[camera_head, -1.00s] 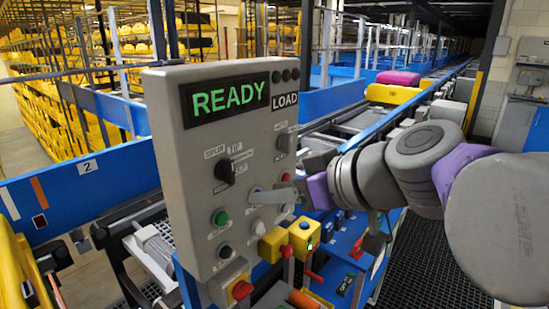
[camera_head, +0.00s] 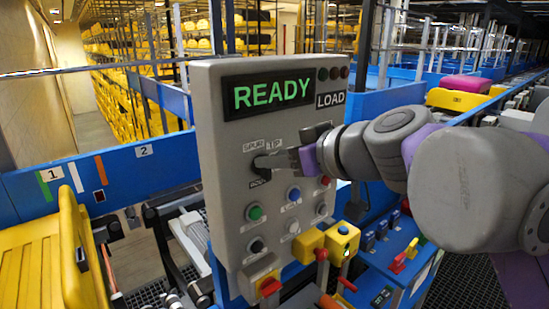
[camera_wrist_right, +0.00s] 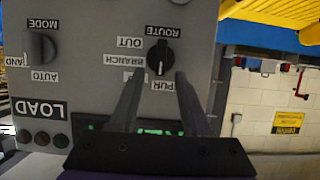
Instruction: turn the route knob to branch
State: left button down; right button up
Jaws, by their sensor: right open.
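The grey control panel (camera_head: 215,200) shows READY on its display and a LOAD label. The black route knob (camera_head: 262,172) is on its left half, partly hidden by my gripper. In the right wrist view, upside down, the route knob (camera_wrist_right: 160,57) shows a pale mark on its lower end, on the side of the SPUR label (camera_wrist_right: 163,86). The BRANCH label (camera_wrist_right: 123,60) is left of it. My right gripper (camera_wrist_right: 160,75) is open, its fingertips on either side of the knob in that view; contact cannot be told. It also shows in the head view (camera_head: 280,160). My left gripper is not in view.
The mode knob (camera_wrist_right: 40,48) is left in the wrist view. Several buttons, including a green one (camera_head: 255,212), are below the route knob. Yellow boxes (camera_head: 342,240) stand close at the panel's lower right. A yellow tray (camera_head: 40,265) is at left.

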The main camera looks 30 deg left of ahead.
jog(key=shift+w+a+f, duration=0.25)
jog(key=shift+a, duration=0.3)
grip_shut()
